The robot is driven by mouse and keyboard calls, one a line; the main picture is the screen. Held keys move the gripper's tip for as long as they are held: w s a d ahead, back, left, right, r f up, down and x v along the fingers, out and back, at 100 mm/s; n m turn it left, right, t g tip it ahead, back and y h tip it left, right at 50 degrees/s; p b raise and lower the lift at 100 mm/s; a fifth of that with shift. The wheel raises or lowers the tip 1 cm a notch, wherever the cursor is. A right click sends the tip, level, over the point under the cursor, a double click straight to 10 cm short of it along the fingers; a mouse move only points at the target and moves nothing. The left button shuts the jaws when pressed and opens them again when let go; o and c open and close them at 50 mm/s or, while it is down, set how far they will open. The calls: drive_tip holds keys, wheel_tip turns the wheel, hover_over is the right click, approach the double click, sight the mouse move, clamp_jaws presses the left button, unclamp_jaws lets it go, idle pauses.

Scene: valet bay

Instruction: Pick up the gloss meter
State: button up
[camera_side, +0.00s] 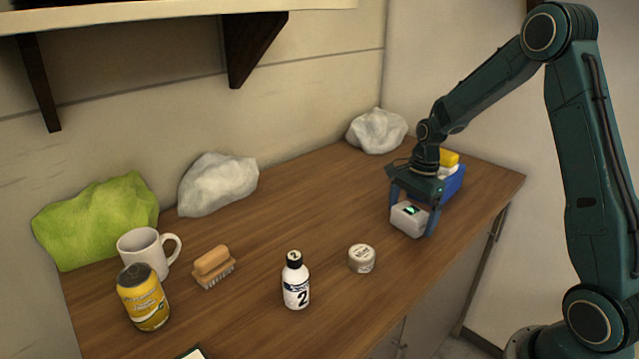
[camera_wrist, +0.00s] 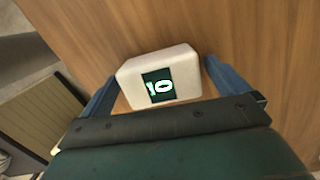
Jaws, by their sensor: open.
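The gloss meter (camera_side: 409,221) is a small white box with a dark display with lit green marks, standing on the wooden counter toward its right end. In the wrist view the gloss meter (camera_wrist: 185,66) shows a lit display reading like "10". My gripper (camera_side: 415,217) is lowered over it with its blue fingers open, one on either side. In the wrist view my gripper (camera_wrist: 160,85) has a finger to the left and one to the right of the meter. Whether the fingers touch it, I cannot tell.
A blue bin (camera_side: 452,186) with a yellow item stands just behind my gripper. A small round tin (camera_side: 362,259) and a white bottle marked 2 (camera_side: 296,285) stand left of the meter. Further left are a brush (camera_side: 213,266), mug (camera_side: 142,247) and yellow can (camera_side: 143,300). Crumpled cloths line the wall.

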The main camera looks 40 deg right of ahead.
sight(412, 210)
drive_tip(key=shift+c, duration=0.4)
drive_tip(key=c, duration=1)
drive_tip(key=shift+o, duration=0.2)
drive_tip(key=shift+r, duration=0.15)
wheel_tip(412, 210, up, 20)
